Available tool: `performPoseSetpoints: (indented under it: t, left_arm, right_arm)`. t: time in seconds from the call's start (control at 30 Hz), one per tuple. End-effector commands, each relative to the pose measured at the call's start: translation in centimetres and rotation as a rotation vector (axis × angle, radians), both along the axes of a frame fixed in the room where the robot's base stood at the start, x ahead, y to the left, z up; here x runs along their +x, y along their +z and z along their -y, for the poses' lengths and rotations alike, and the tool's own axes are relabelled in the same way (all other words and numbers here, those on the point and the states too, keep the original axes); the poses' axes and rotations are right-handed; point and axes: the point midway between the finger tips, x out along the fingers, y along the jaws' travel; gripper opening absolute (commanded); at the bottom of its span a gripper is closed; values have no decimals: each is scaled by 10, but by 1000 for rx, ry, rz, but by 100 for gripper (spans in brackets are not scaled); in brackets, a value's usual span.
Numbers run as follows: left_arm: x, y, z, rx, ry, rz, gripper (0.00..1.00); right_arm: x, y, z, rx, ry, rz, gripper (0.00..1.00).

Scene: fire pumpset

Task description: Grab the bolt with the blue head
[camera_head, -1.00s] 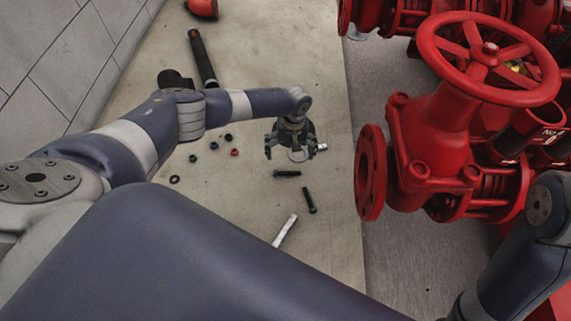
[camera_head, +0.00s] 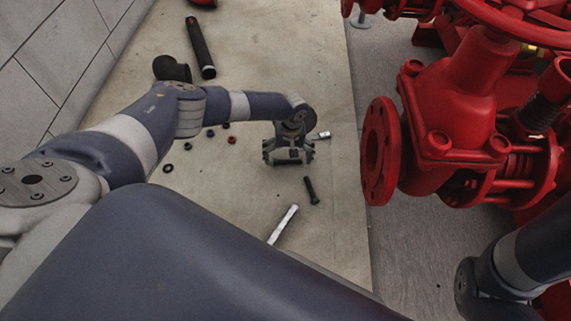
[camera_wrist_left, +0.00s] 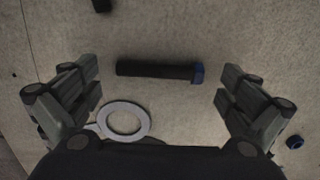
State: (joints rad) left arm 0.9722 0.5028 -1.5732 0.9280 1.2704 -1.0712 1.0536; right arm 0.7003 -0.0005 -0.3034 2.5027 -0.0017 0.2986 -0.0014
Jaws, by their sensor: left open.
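The bolt with the blue head (camera_wrist_left: 160,70) lies on its side in the left wrist view, dark shank to the left and blue head to the right. It lies on the concrete surface between and ahead of my left gripper's fingers (camera_wrist_left: 158,95), which are wide open and empty. In the head view my left gripper (camera_head: 288,157) hangs over the surface, and it mostly hides the blue-headed bolt there. A second dark bolt (camera_head: 311,190) lies just in front of the gripper. My right arm shows at the lower right, but its gripper is out of view.
A ring wrench (camera_wrist_left: 124,120) lies near the blue-headed bolt. A silver bar (camera_head: 283,224) lies in front of the gripper. Several small nuts (camera_head: 186,146) lie to the left. A red valve (camera_head: 450,120) stands at the right, a black pipe (camera_head: 201,48) behind.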

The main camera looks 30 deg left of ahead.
Motion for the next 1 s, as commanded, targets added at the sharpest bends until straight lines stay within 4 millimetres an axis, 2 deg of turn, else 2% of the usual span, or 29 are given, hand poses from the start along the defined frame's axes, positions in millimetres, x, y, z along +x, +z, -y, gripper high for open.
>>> performPoseSetpoints:
  t: [0.07,0.37,0.5,0.6,1.0]
  left_arm:
    - [1,-6,0,0,0,1,100]
    - [0,-5,0,0,0,1,100]
    - [0,-6,0,0,0,1,68]
    - [0,-6,0,0,0,1,50]
    - [0,-3,0,0,0,0,50]
  right_arm:
    - [0,-6,0,0,0,0,99]
    - [1,-5,1,1,0,-1,99]
    - [1,-5,1,1,0,-1,99]
    - [1,-5,1,1,0,-1,99]
    - [1,-2,1,0,0,0,99]
